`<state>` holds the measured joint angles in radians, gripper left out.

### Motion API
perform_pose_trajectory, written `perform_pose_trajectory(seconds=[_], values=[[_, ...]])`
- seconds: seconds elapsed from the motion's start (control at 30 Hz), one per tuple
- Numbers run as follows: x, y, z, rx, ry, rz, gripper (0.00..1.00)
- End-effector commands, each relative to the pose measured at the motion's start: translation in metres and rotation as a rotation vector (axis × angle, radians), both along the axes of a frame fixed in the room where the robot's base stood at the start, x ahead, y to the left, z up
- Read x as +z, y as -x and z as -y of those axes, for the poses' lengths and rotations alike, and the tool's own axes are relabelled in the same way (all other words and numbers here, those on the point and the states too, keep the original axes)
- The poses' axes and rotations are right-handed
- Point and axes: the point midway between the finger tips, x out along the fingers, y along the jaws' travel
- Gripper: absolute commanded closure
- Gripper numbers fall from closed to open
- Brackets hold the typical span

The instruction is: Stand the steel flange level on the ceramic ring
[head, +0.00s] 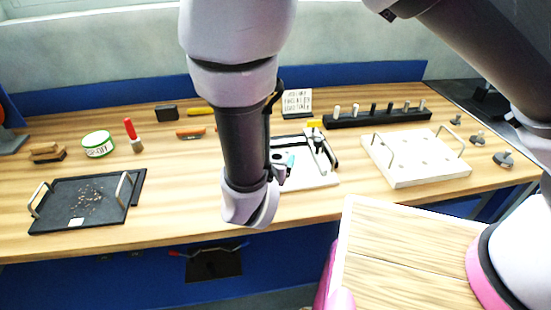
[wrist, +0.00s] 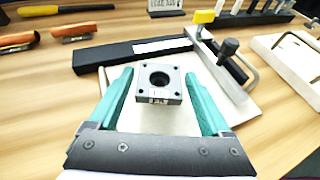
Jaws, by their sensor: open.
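The steel flange (wrist: 160,92) is a grey square block with a round centre hole and small corner holes. In the wrist view it sits over a white plate (wrist: 150,122), between the fingers of my gripper (wrist: 158,76). The teal fingers are open, one on each side, with a visible gap to the block. In the head view my gripper (head: 290,161) is mostly hidden by my arm, above the white plate (head: 318,181). I cannot make out a ceramic ring; whether one lies under the flange cannot be told.
A black bar (wrist: 112,55) with a white label lies behind the flange. A white handled tray (head: 415,158) is further right; a black handled tray (head: 85,203) is at left.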

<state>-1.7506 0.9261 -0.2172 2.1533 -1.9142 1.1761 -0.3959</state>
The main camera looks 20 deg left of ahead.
Motion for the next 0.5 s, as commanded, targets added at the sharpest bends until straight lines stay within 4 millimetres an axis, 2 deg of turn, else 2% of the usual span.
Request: perform_pose_trajectory(seconds=[0.17, 0.5], values=[[0.010, 0.025, 0.001, 0.005, -0.002, -0.001, 0.18], [0.037, 0.090, 0.009, 0.004, -0.001, -0.001, 0.18]])
